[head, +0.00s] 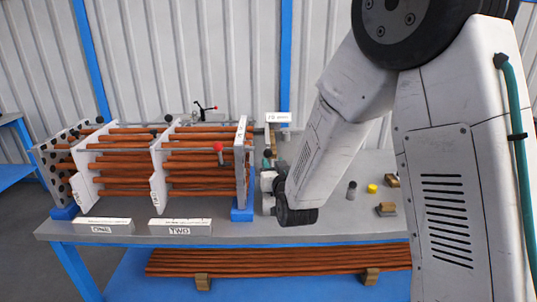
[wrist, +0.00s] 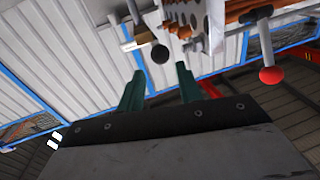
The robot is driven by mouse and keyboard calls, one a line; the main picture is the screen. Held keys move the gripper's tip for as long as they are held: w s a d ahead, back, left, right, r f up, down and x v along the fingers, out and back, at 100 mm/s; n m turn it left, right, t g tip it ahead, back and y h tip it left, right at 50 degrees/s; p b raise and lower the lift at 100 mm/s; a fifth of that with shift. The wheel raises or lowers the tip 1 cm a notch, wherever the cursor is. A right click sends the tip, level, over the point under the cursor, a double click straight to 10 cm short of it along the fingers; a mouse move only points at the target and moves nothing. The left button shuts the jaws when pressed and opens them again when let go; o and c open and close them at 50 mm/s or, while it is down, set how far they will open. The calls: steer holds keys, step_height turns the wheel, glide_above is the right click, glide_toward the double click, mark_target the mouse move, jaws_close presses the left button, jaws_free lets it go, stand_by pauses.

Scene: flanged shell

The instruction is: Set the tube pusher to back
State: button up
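My gripper (wrist: 159,70) shows two dark green fingers in the wrist view. They are spread apart with nothing gripped between them. A black ball knob (wrist: 159,53) lies just beyond the fingertips, lined up with the gap. A red ball knob (wrist: 270,75) on a pale rod is off to the right. In the head view my gripper (head: 267,164) is at the right end of the tube rack (head: 242,165), largely hidden by my arm. A red knob (head: 218,147) shows on the rack's front right. I cannot tell which part is the tube pusher.
The rack of copper-coloured tubes stands on a grey table (head: 270,230) with labels "ONE" (head: 103,226) and "TWO" (head: 181,227) in front. A yellow piece (head: 372,188) and small blocks lie to the right. More tubes (head: 270,262) lie on the blue shelf below.

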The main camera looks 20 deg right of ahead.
mark_target(270, 155)
steer(key=shift+m, duration=0.8)
steer(key=w, duration=0.7)
steer(key=shift+w+d, duration=0.15)
steer(key=shift+w, duration=0.25)
